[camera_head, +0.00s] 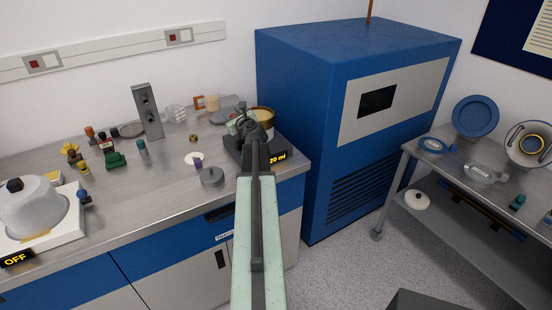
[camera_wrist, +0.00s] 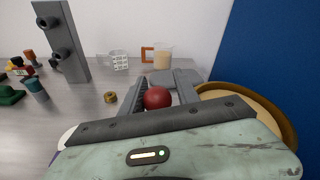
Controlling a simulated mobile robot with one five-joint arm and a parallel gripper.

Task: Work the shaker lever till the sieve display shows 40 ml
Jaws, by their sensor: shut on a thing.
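The sieve shaker (camera_head: 238,152) stands at the right end of the bench, a dark base whose display (camera_head: 278,159) reads 20 ml. Its round brass-coloured sieve (camera_head: 263,115) is partly hidden behind my gripper (camera_head: 248,112); in the wrist view the sieve (camera_wrist: 282,128) lies to the right, beneath the gripper. In the wrist view my gripper (camera_wrist: 161,84) is shut on a red ball knob (camera_wrist: 157,98), which appears to be the end of the shaker lever. The rest of the lever is hidden by my gripper.
A tall blue cabinet (camera_head: 300,100) stands close to the right of the shaker. A grey two-post block (camera_head: 147,112), a beaker (camera_head: 212,101) and a grey disc weight (camera_head: 212,177) are nearby. A white device (camera_head: 40,240) reading OFF sits at the bench's left.

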